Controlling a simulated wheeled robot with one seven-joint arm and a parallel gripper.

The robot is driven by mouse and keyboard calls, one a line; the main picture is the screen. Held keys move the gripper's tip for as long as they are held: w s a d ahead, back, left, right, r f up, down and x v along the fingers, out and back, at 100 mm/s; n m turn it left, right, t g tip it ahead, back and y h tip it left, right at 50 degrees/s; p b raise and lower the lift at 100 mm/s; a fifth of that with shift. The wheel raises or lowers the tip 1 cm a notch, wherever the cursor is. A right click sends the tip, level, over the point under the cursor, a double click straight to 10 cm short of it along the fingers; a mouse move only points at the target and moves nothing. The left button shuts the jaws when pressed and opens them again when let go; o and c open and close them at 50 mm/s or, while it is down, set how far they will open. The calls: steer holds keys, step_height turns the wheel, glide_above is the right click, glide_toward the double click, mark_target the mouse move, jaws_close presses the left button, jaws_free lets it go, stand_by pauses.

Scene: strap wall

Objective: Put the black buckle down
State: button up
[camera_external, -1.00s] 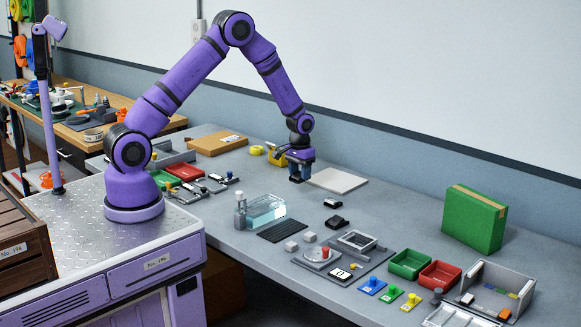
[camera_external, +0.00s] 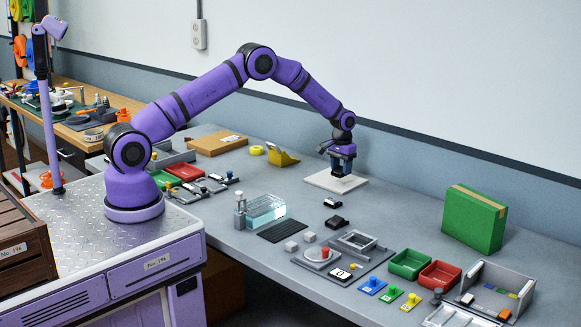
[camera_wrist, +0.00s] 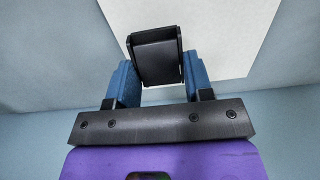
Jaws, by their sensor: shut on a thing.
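My gripper (camera_external: 342,168) is at the far side of the bench, over the pale square board (camera_external: 318,181). In the wrist view its blue fingers (camera_wrist: 158,82) are shut on the black buckle (camera_wrist: 156,55), one on each side. The pale board also shows beneath the buckle in the wrist view (camera_wrist: 232,42). In the external view the buckle is mostly hidden by the fingers. I cannot tell whether its underside touches the board.
A yellow tape dispenser (camera_external: 283,157) stands left of the board and a green box (camera_external: 474,219) to the right. Two small black pieces (camera_external: 334,221) lie in front. A clear glass container (camera_external: 266,210) and red and green trays (camera_external: 409,264) stand nearer. Bench right of the board is bare.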

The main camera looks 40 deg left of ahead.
steer(key=shift+w+d, duration=0.1)
steer(key=shift+w, duration=0.2)
steer(key=shift+w+f, duration=0.1)
steer(key=shift+f, duration=1.7)
steer(key=shift+f, duration=0.1)
steer(key=o, duration=1)
steer(key=shift+c, duration=0.2)
